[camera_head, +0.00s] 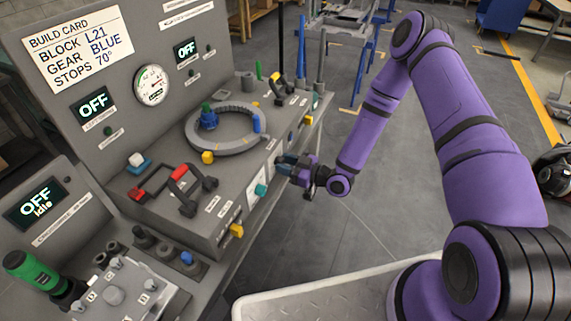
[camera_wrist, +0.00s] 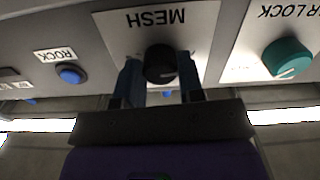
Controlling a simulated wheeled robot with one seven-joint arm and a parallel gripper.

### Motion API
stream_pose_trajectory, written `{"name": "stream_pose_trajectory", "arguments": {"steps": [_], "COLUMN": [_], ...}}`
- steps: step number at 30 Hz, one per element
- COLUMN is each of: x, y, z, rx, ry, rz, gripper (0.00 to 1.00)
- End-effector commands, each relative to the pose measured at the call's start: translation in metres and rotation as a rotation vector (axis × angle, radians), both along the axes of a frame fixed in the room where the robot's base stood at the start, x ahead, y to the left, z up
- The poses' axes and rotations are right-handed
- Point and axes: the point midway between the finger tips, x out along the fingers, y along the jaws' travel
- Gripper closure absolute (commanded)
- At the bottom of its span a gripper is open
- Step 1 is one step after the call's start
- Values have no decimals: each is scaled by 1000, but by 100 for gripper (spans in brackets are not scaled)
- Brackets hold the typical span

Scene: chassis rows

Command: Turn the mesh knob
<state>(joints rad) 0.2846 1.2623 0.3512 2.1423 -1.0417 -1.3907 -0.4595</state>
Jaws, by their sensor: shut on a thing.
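The mesh knob (camera_wrist: 160,62) is a black round knob under the label "MESH" (camera_wrist: 157,17), which reads upside down in the wrist view. My gripper (camera_wrist: 159,78) has one finger on each side of the knob and is shut on it. In the head view my gripper (camera_head: 286,165) is at the front face of the grey console (camera_head: 225,190), and it hides the knob there. Which way the knob's mark points cannot be made out.
A blue button (camera_wrist: 71,74) labelled "ROCK" sits left. A grey ring (camera_head: 224,148), a red-gripped handle (camera_head: 178,186) and yellow knobs (camera_head: 237,230) are on the console. Floor right of it is open.

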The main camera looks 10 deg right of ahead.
Motion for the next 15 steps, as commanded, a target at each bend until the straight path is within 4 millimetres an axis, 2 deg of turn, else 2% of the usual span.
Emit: {"name": "stream_pose_trajectory", "arguments": {"steps": [15], "x": [0], "y": [-1], "z": [-1], "rx": [274], "ry": [379], "rz": [-4], "gripper": [88]}}
